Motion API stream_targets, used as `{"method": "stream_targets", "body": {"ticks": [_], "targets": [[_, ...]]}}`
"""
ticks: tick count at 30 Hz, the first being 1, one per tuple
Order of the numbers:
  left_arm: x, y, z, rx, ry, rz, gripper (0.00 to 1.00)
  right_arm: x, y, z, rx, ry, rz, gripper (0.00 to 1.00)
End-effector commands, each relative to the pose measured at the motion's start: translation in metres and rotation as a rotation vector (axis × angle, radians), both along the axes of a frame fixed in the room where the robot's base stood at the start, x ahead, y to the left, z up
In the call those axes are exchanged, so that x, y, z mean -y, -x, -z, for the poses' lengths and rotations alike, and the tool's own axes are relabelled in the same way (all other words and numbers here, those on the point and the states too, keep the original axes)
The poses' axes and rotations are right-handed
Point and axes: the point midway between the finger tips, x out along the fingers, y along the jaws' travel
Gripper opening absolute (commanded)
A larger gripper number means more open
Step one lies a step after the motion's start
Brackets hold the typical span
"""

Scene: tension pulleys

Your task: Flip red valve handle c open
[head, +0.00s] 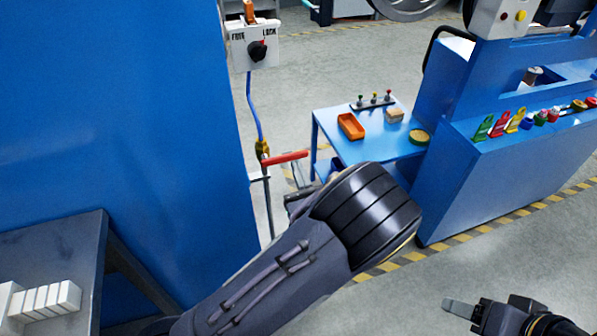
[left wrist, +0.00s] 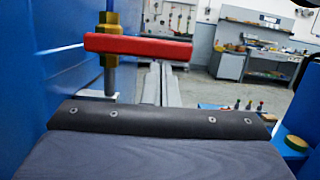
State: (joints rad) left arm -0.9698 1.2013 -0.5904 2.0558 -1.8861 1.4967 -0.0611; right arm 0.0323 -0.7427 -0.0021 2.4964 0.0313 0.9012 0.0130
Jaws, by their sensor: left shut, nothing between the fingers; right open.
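The red valve handle (head: 285,158) sticks out level to the right from a brass valve (head: 262,149) on a vertical pipe beside the blue cabinet. In the left wrist view the red handle (left wrist: 140,47) lies crosswise over the brass fitting (left wrist: 108,62), close ahead. My left gripper (head: 292,200) is shut and empty, just below and right of the handle; my own wrist largely hides it. Its dark body (left wrist: 160,120) fills the lower left wrist view, apart from the handle. My right gripper (head: 470,312) is open at the lower right, far from the valve. No letter c shows.
A FREE/LOCK switch box (head: 254,47) hangs above the valve, with a blue hose (head: 251,105) running down. The blue cabinet (head: 120,110) stands close on the left. A blue table (head: 375,145) with an orange tray (head: 351,126) stands behind. Open floor lies at lower right.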

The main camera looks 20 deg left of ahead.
Motion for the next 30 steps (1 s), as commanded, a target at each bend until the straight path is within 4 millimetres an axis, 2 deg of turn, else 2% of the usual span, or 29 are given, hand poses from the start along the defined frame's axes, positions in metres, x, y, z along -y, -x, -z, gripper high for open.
{"method": "stream_targets", "body": {"ticks": [17, 30], "targets": [[0.003, -0.002, -0.009, 0.068, 0.1, -0.001, 0.0, 0.0, 0.0, 0.002, 0.0, 0.0, 0.0, 0.6], [0.005, -0.003, -0.034, 0.265, 0.391, -0.002, 0.0, 0.0, 0.0, 0.009, 0.0, 0.0, 0.0, 0.6]]}}
